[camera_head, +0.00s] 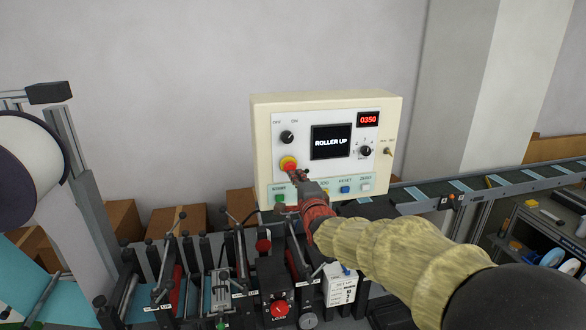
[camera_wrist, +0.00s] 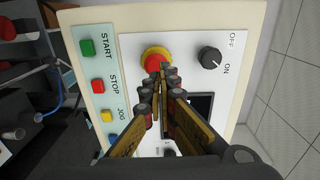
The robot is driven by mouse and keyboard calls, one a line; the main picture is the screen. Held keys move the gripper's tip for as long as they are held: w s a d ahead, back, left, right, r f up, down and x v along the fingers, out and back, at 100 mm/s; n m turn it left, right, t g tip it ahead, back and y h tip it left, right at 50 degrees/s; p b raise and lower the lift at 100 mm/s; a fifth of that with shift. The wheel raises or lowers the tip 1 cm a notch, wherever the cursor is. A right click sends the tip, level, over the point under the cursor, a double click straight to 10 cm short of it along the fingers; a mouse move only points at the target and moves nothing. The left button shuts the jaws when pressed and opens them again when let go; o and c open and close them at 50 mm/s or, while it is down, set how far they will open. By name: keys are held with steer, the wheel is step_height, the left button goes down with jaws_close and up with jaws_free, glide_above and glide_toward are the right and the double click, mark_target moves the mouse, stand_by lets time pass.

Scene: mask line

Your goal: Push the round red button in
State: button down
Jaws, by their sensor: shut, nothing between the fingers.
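The round red button (camera_head: 288,162) sits on a yellow ring at the left of the cream control box's white panel. In the wrist view the red button (camera_wrist: 154,62) shows just beyond my fingertips, its lower right edge partly hidden by them. My gripper (camera_head: 300,178) is shut and empty, with its tips at or very near the button. In the wrist view my gripper (camera_wrist: 165,72) points at the button. I cannot tell whether the tips touch it or whether the button is pressed in.
The control box (camera_head: 262,140) has a dark screen reading "ROLLER UP", an OFF/ON knob (camera_head: 288,137), and a row of small buttons below, including a green START button (camera_wrist: 87,47) and a red STOP button (camera_wrist: 98,86). Machinery with levers (camera_head: 275,290) stands below the box.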

mark_target(291, 164)
steer(key=shift+p+x, duration=0.6)
steer(key=shift+x, duration=1.35)
steer(key=shift+w+a+f+b, duration=0.2)
steer(key=shift+w+b, duration=0.5)
steer(key=shift+b, duration=0.4)
steer(key=shift+r, duration=0.45)
